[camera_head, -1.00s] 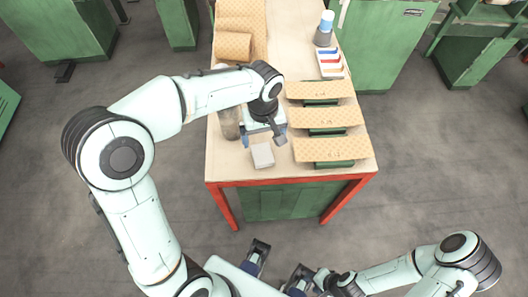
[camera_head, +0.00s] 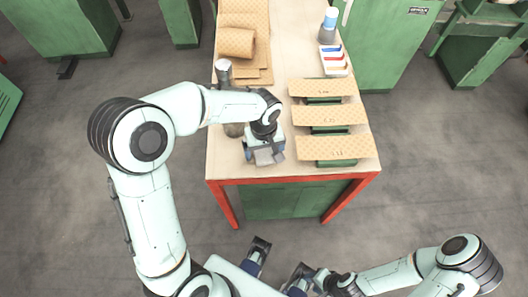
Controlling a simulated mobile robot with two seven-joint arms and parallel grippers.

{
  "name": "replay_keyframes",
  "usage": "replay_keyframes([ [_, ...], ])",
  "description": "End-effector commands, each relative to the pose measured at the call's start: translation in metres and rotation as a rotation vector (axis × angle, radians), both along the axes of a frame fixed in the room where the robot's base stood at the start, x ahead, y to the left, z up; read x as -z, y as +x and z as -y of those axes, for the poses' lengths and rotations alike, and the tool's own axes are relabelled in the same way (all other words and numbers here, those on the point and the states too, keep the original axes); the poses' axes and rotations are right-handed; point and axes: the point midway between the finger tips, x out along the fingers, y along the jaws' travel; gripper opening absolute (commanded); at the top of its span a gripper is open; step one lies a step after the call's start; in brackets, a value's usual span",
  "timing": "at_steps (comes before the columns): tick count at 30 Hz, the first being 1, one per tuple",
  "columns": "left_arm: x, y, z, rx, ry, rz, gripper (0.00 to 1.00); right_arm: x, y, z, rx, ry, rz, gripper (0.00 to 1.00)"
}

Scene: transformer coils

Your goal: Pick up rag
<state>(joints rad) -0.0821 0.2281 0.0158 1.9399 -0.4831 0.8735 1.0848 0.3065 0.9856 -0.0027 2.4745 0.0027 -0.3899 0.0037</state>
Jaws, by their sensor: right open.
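The rag (camera_head: 265,157), a small pale grey folded square, lies near the front left edge of the workbench. My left gripper (camera_head: 264,154) points down right over it, with one finger on each side. The gripper covers much of the rag. I cannot tell whether the fingers are pressed on it or apart from it. My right gripper (camera_head: 280,260) is open and empty, low in front of the bench.
The workbench (camera_head: 227,170) has a red front edge. Three tan boards on green blocks (camera_head: 335,148) stand to the right of the rag. A bottle (camera_head: 224,72) and tan rolled material (camera_head: 236,42) are behind. A tray (camera_head: 333,60) and a blue-capped bottle (camera_head: 328,25) stand at the back right.

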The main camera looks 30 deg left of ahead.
Motion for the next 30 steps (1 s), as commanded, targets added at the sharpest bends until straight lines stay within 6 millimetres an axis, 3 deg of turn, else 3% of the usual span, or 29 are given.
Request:
replay_keyframes([
  [1, 0.000, 0.000, 0.000, 0.000, 0.000, 0.000, 0.77, 0.000, 0.000, 0.000, 0.000, 0.000, 0.000, 0.43],
  [5, 0.000, 0.000, 0.000, 0.000, 0.000, 0.000, 0.35, 0.000, 0.000, 0.000, 0.000, 0.000, 0.000, 0.43],
  [14, -0.001, 0.000, 0.000, 0.000, 0.000, 0.001, 0.34, 0.000, 0.000, 0.000, 0.000, 0.000, 0.000, 0.43],
  [20, -0.014, 0.001, 0.000, 0.000, 0.000, 0.004, 0.34, -0.002, 0.000, 0.000, -0.001, 0.001, -0.002, 0.43],
  [26, -0.052, 0.002, 0.000, 0.001, -0.001, 0.008, 0.34, -0.007, -0.001, 0.000, -0.002, 0.001, -0.006, 0.43],
  [30, -0.094, 0.001, 0.001, 0.000, -0.001, 0.008, 0.34, -0.013, 0.000, 0.000, -0.002, 0.001, -0.005, 0.43],
])
